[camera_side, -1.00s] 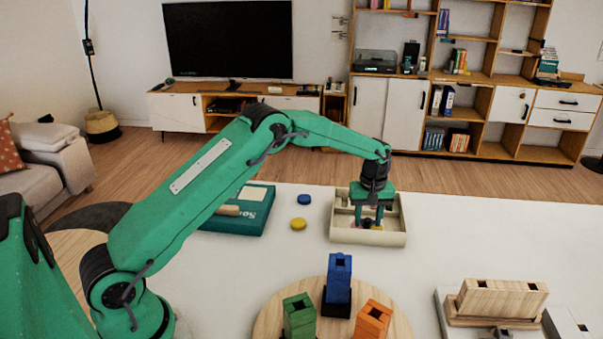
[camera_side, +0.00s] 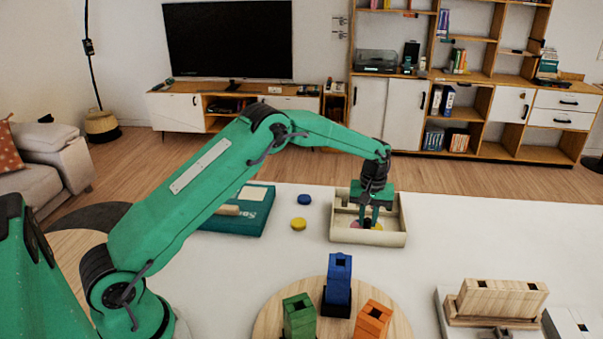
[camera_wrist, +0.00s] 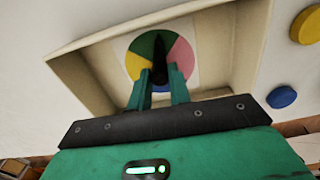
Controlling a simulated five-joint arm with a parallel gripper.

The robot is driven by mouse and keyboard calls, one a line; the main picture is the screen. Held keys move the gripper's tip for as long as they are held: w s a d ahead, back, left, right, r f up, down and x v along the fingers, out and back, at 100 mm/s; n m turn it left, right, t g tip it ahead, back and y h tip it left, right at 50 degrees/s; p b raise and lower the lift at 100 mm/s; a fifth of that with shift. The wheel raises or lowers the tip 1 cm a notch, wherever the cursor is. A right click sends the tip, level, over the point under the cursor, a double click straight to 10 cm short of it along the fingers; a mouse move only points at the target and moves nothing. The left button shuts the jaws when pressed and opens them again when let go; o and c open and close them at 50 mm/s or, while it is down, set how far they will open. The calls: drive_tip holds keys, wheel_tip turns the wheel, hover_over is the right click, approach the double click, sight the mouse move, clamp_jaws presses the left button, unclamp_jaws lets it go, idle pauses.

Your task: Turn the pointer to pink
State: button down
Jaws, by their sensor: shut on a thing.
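A round dial with colored sectors lies in a shallow cream tray (camera_side: 398,240). In the wrist view the tray (camera_wrist: 75,80) surrounds the dial, with green (camera_wrist: 143,45) at the upper left, pink (camera_wrist: 183,55) at the right and yellow (camera_wrist: 133,66) at the left. Some blue shows low, near the fingers. The black pointer (camera_wrist: 160,62) stands between my fingertips, its narrow end toward the top of the picture, near the border of green and pink. My gripper (camera_side: 368,222) is inside the tray, shut on the pointer; it also shows in the wrist view (camera_wrist: 160,76). The fingers hide part of the dial.
A blue disc (camera_side: 304,199) and a yellow disc (camera_side: 298,224) lie left of the tray. A round wooden board (camera_side: 267,322) with green, blue and orange blocks stands in front.

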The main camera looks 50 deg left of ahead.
drive_tip(key=m, duration=1.1)
drive_tip(key=shift+m, duration=2.4)
drive_tip(key=c, duration=1.3)
unclamp_jaws()
drive_tip(key=shift+r, duration=0.15)
